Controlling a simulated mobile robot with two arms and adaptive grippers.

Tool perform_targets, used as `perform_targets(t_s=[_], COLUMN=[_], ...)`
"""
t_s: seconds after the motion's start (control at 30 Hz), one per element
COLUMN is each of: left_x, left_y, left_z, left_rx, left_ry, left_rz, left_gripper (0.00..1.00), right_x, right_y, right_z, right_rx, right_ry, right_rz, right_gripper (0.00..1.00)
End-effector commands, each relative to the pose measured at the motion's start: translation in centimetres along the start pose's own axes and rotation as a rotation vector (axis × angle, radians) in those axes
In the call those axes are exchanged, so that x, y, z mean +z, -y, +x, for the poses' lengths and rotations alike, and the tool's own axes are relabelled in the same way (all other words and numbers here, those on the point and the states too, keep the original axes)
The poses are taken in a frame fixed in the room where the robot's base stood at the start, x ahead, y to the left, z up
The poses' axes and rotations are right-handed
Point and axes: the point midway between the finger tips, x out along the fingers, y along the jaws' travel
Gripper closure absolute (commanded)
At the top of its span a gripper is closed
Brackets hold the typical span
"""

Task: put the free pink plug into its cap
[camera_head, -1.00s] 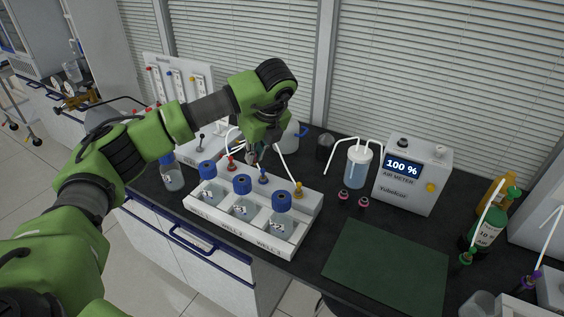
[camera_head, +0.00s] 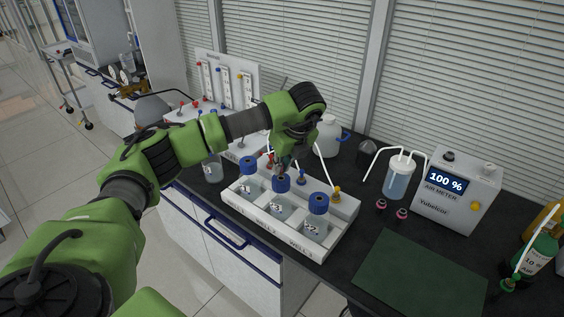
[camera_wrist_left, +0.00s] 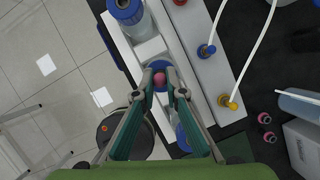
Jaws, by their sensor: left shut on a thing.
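My left gripper (camera_head: 281,169) is over the middle bottle of the three-well rack, pointing down. In the left wrist view its fingertips (camera_wrist_left: 159,88) are shut on a small pink plug (camera_wrist_left: 159,78). The plug lines up with the middle bottle's blue cap (camera_wrist_left: 157,65), which also shows in the head view (camera_head: 281,184). I cannot tell whether the plug is touching the cap or in it. In the head view the gripper hides the plug. My right gripper is not in view.
The white rack (camera_head: 237,202) also holds bottles with a left blue cap (camera_head: 249,164) and a right blue cap (camera_head: 318,203). Tubes run to red, blue (camera_head: 301,178) and yellow (camera_head: 337,194) plugs behind. Two pink-and-dark pieces (camera_head: 401,214) stand right, near a clear green mat (camera_head: 420,275).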

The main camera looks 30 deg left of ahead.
Motion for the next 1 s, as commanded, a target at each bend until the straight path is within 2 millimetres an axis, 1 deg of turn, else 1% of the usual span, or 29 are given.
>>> perform_targets(t_s=[0.47, 0.73, 1.0], left_x=[-0.02, -0.06, -0.02], left_y=[0.00, 0.01, 0.02], left_z=[0.03, 0.12, 0.01], left_rx=[0.000, 0.000, 0.000], left_ry=[0.000, 0.000, 0.000], left_rz=[0.000, 0.001, 0.001], left_gripper=[1.00, 1.00, 1.00], right_x=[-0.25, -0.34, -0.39], right_y=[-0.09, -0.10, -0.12], right_z=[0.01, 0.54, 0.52], right_rx=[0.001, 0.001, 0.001], right_ry=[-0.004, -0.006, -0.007], right_rz=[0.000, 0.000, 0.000], right_gripper=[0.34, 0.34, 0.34])
